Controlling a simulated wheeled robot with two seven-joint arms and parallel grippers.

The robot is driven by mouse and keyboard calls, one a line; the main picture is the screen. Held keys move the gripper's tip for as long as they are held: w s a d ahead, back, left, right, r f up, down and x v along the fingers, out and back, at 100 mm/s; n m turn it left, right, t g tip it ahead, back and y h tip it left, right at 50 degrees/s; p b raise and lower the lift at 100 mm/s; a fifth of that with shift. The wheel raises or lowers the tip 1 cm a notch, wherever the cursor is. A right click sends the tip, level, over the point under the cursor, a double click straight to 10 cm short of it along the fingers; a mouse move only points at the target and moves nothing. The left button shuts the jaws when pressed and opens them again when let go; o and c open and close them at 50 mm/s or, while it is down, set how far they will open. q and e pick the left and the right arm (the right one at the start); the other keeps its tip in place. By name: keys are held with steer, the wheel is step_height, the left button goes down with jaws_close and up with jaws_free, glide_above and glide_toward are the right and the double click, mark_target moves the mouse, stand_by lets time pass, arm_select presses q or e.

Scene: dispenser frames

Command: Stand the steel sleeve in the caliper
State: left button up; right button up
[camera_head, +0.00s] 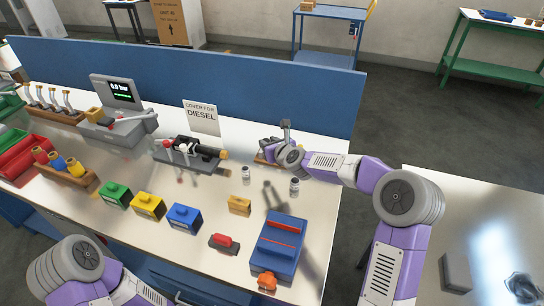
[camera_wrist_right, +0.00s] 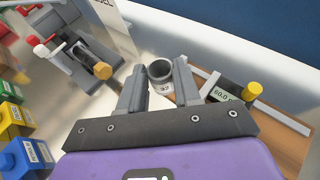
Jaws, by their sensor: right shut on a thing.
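My right gripper (camera_wrist_right: 160,82) is shut on a grey steel sleeve (camera_wrist_right: 160,68), a hollow cylinder with a white number label and its open end showing. In the right wrist view, the caliper (camera_wrist_right: 228,91), with a display reading about 60.0 and a yellow knob, lies on a wooden board just right of the gripper. The sleeve looks apart from it, but its height is unclear. In the head view my right gripper (camera_head: 268,151) is over the back right of the bench and hides most of the caliper. My left arm shows at the lower left; its fingers are out of view.
Two small labelled cylinders (camera_head: 246,174) (camera_head: 294,186) stand on the bench in front of the right gripper. A fixture (camera_head: 190,153) with a "DIESEL" sign stands to the left. A blue case (camera_head: 279,246) lies at the front right. A blue partition (camera_head: 200,77) closes the back.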

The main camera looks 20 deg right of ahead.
steer(key=w+d+r+n+y, duration=0.1)
steer(key=w+d+r, duration=0.15)
steer(key=w, duration=0.25)
steer(key=shift+g, duration=0.3)
steer(key=f+b, duration=0.1)
steer(key=f, duration=0.2)
steer(key=d+f+b, duration=0.1)
steer(key=f+b, duration=0.1)
steer(key=f, duration=0.1)
steer(key=shift+d, duration=0.15)
steer(key=shift+f+b, duration=0.75)
steer(key=shift+f, duration=1.55)
steer(key=shift+s+r, duration=0.1)
steer(key=shift+r, duration=0.05)
steer(key=o, duration=0.6)
steer(key=shift+f, duration=0.2)
steer(key=shift+o, duration=0.8)
